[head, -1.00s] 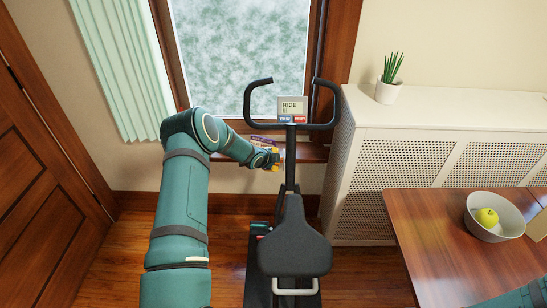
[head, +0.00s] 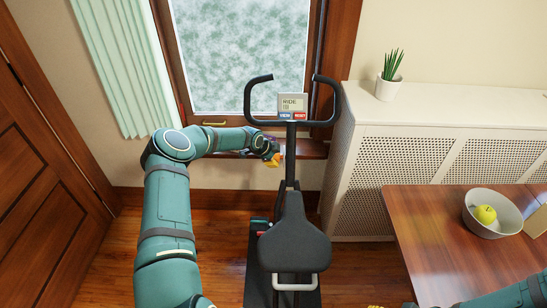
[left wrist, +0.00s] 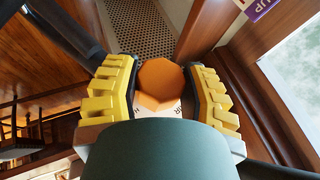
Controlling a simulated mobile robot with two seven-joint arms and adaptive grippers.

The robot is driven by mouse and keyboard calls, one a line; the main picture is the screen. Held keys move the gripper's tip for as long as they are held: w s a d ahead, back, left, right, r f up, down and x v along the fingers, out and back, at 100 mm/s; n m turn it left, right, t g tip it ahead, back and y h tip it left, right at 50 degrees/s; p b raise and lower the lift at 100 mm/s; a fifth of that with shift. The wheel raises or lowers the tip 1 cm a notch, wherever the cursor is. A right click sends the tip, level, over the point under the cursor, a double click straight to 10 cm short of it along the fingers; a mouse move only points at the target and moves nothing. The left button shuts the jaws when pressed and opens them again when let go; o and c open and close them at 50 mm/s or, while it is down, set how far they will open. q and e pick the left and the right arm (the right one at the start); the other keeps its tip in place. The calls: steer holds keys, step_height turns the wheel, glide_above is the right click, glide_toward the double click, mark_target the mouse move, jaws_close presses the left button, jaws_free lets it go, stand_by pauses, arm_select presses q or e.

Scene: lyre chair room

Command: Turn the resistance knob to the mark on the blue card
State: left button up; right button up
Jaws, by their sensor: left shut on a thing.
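The resistance knob is orange and faceted and shows in the left wrist view (left wrist: 160,84). It sits over a pale dial plate (left wrist: 172,109) with dark letters, partly covered by my gripper. In the head view the orange knob (head: 273,160) is on the left of the exercise bike's post. My left gripper (left wrist: 160,90) is shut on the knob, with one yellow finger on each side. A purple-blue card (left wrist: 262,8) with "UP" on it shows at the top right of the wrist view. In the head view my arm hides most of it. Yellow tips of my right gripper (head: 392,306) barely show.
The bike's handlebars (head: 327,100), display (head: 292,104) and seat (head: 294,247) stand close to my left gripper. The window sill (head: 308,149) is behind it. A white radiator cover (head: 430,122) and a wooden table (head: 430,235) with a bowl (head: 490,232) are to the right.

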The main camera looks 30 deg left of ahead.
stand_by(0.4)
arm_select(q)
steer(key=o, duration=1.2)
steer(key=v, duration=1.2)
steer(key=shift+d, duration=0.1)
